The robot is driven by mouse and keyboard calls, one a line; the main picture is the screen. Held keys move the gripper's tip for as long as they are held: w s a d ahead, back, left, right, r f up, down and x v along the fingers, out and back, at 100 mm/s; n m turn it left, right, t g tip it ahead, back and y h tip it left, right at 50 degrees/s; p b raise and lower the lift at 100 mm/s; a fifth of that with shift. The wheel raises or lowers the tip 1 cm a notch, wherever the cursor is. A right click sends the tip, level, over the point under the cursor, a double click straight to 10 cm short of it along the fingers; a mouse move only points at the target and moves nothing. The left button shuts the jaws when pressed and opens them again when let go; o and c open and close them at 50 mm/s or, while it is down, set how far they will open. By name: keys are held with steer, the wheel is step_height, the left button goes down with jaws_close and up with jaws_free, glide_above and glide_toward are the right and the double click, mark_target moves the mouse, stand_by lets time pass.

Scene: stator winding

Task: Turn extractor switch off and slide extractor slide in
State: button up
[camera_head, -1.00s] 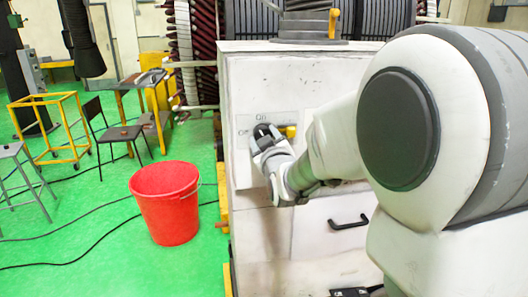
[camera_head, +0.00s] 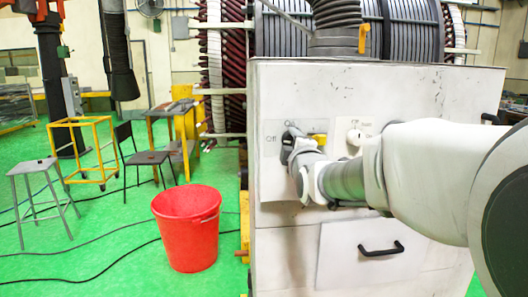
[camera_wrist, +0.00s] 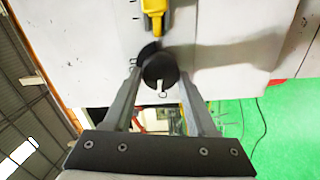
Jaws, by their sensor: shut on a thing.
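The extractor switch is a black round knob, seen end-on in the wrist view (camera_wrist: 161,70) with a pale mark at its lower edge. It sits on a panel (camera_head: 268,155) lettered On and Off on the white cabinet's front. My gripper (camera_head: 291,142) is at this knob, its two fingers on either side of it in the wrist view, shut on it. The fingers hide part of the knob in the head view, so its setting is unclear. A yellow handle (camera_head: 363,36) stands on the grey duct above the cabinet; it may be the extractor slide.
The white cabinet (camera_head: 285,90) has a black-handled drawer (camera_head: 345,262) below. A red bucket (camera_head: 187,235) and a grey stool (camera_head: 32,168) stand on the green floor, left.

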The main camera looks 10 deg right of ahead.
steer(key=shift+n+b, duration=0.4)
steer(key=shift+n, duration=0.5)
steer(key=o, duration=1.4)
steer(key=shift+c, duration=0.2)
steer(key=s, duration=1.7)
steer(key=shift+s+p, duration=0.2)
steer(key=shift+p, duration=0.2)
